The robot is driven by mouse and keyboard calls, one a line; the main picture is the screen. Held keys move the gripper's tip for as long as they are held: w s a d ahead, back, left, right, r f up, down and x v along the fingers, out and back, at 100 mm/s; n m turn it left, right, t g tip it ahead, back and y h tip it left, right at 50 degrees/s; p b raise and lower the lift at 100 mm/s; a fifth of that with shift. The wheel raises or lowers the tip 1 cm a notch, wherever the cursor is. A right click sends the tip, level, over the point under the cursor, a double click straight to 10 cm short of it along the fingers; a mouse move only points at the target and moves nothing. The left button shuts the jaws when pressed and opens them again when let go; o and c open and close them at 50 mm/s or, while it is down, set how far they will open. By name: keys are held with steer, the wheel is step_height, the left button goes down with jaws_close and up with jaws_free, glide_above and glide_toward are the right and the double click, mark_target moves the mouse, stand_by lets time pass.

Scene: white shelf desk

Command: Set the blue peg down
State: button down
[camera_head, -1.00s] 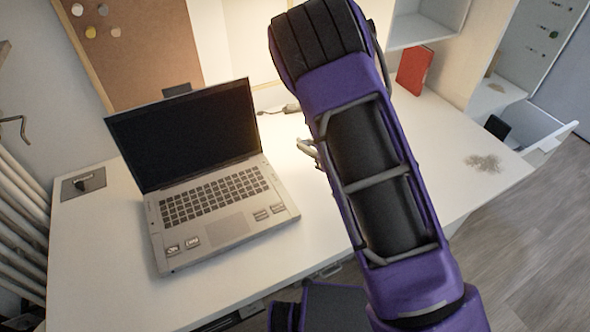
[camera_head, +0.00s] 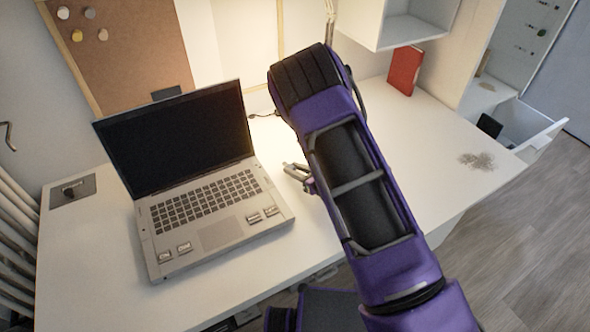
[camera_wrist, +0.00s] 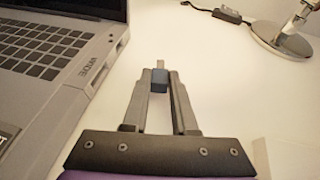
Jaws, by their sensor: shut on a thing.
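In the wrist view my gripper (camera_wrist: 160,82) has its two dark fingers closed around the small blue peg (camera_wrist: 160,76). My gripper is over the white desk (camera_wrist: 215,75), just right of the laptop. I cannot tell whether the peg touches the desk. In the head view part of my gripper (camera_head: 298,173) shows beside my purple arm, and the peg cannot be made out there.
An open laptop (camera_head: 207,215) stands close to the left of my gripper; its edge also shows in the wrist view (camera_wrist: 55,60). A lamp base (camera_wrist: 282,38) and a cable adapter (camera_wrist: 229,14) lie farther back. A red book (camera_head: 405,70) stands at the right. Bare desk lies ahead of my gripper.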

steer(key=shift+f+b, duration=0.15)
steer(key=shift+b, duration=0.15)
steer(key=c, duration=0.7)
jaws_free()
steer(key=shift+r, duration=0.2)
